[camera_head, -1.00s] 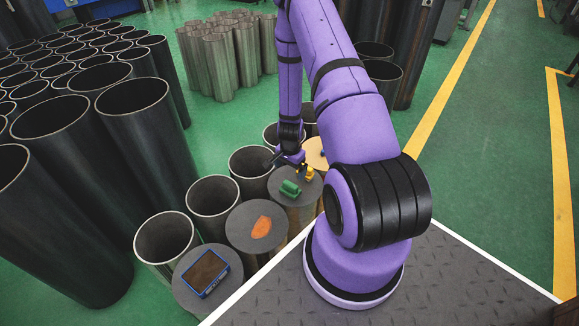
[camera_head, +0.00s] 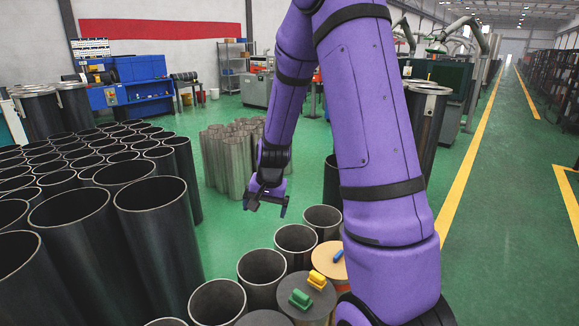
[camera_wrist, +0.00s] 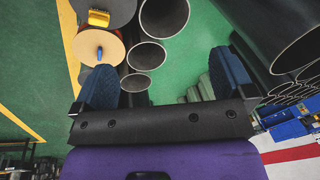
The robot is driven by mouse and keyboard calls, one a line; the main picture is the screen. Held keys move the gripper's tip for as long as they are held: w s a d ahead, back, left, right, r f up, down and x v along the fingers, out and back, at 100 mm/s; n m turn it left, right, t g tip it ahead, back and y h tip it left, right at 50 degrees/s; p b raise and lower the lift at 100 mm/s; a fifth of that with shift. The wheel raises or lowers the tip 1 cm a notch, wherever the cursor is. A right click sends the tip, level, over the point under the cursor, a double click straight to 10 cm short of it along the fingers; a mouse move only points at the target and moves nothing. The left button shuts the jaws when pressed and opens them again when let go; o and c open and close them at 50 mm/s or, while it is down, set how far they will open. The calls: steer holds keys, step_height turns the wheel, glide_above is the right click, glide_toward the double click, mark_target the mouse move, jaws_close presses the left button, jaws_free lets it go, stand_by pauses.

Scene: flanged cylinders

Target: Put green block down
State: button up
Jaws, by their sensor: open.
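The green block (camera_head: 300,299) rests on a grey round cylinder top (camera_head: 318,310) near the bottom of the head view. A yellow block (camera_head: 317,279) sits beside it on the same top. My gripper (camera_head: 265,203) is up and to the left of the green block, in the air and clear of it. In the wrist view, the two fingers of my gripper (camera_wrist: 163,78) are spread wide with nothing between them. The yellow block also shows in the wrist view (camera_wrist: 98,18); the green block does not.
A small blue piece (camera_head: 338,256) lies on a tan round top (camera_head: 326,262). Open tubes (camera_head: 261,268) stand in a row beside these tops. Tall dark tubes (camera_head: 155,225) crowd the left, and paler cylinders (camera_head: 228,155) stand behind.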

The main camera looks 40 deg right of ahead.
steer(key=s+a+r+n+t, duration=0.1)
steer(key=s+a+r+n, duration=0.1)
steer(key=s+a+r, duration=0.4)
steer(key=s+a+r+n, duration=0.2)
steer(key=s+r+n, duration=0.15)
steer(key=r, duration=0.45)
steer(key=s+a+r+n+t, duration=0.1)
steer(key=s+a+r+n, duration=0.15)
steer(key=s+r, duration=0.4)
steer(key=s+a+r+n, duration=0.1)
steer(key=s+a+r, duration=0.2)
steer(key=s, duration=0.6)
steer(key=shift+r+n+t, duration=0.4)
steer(key=shift+r, duration=0.4)
steer(key=shift+w, duration=0.1)
steer(key=shift+c, duration=0.5)
